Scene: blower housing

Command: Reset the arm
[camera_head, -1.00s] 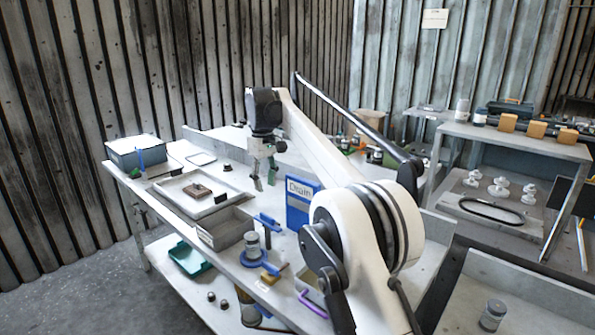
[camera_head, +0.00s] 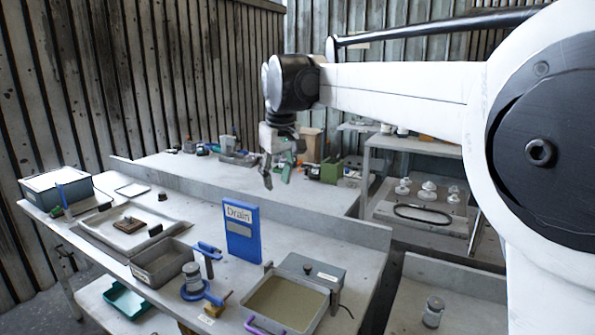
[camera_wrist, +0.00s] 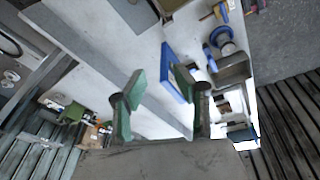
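My gripper (camera_head: 278,172) hangs from the end of my raised arm, above the workbench in the head view. Its two green-padded fingers are spread apart. The wrist view also shows my gripper (camera_wrist: 158,90) with clear space between the fingers and nothing held. A blue "Drain" sign (camera_head: 241,231) stands upright on the bench below and left of my gripper. In the wrist view the blue sign (camera_wrist: 176,72) shows beyond the fingers, partly covered by one of them.
The bench holds a white tray (camera_head: 88,222), a grey bin (camera_head: 160,282), a clamped jar (camera_head: 193,277), a sand-coloured tray (camera_head: 262,322) and a blue-grey box (camera_head: 55,190). A shelf (camera_head: 412,146) with white parts stands at the right. The back bench (camera_head: 215,178) has free room.

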